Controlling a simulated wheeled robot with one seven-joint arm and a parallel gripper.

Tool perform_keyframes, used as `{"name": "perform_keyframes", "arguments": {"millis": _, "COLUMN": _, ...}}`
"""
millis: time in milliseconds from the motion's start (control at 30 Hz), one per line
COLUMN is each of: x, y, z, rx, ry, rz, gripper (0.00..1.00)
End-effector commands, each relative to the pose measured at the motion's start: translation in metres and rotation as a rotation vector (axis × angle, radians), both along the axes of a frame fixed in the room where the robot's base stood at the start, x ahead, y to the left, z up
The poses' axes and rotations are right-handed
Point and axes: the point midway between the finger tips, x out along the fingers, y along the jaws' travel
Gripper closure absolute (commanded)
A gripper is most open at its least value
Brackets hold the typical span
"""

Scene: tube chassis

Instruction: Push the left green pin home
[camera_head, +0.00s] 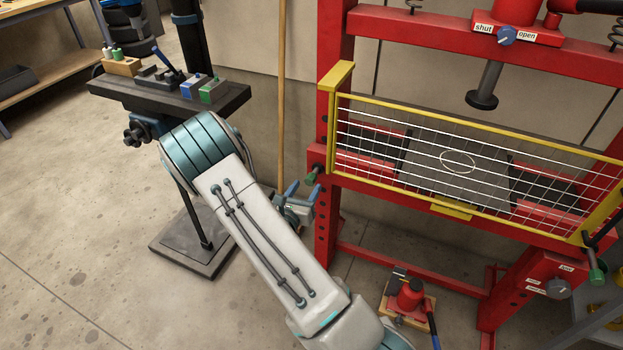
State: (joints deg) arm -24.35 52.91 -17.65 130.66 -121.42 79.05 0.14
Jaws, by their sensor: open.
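The left green pin (311,178) sticks out at the left end of the red press frame (327,130), at the level of its bed. Its green handle stands out from the red post. My gripper (304,191) is just below and left of this pin, with its two blue fingers apart and nothing seen between them. Whether a finger touches the pin I cannot tell. How deep the pin sits in its hole is hidden. Another green pin (597,274) hangs at the right end of the press.
A yellow-framed wire guard (470,150) covers the press bed. A red jack (410,296) stands on a board on the floor below. A dark stand (170,95) with small tools and blocks is at the left. A wooden pole (281,90) stands behind my gripper.

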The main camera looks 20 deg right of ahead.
Motion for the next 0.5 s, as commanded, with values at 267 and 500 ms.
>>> {"name": "perform_keyframes", "arguments": {"millis": 267, "x": -0.039, "y": 0.042, "z": 0.000, "rx": 0.000, "ry": 0.001, "rz": 0.004, "gripper": 0.49}}
{"name": "perform_keyframes", "arguments": {"millis": 500, "x": -0.052, "y": 0.054, "z": 0.000, "rx": -0.001, "ry": 0.000, "rz": 0.001, "gripper": 0.49}}
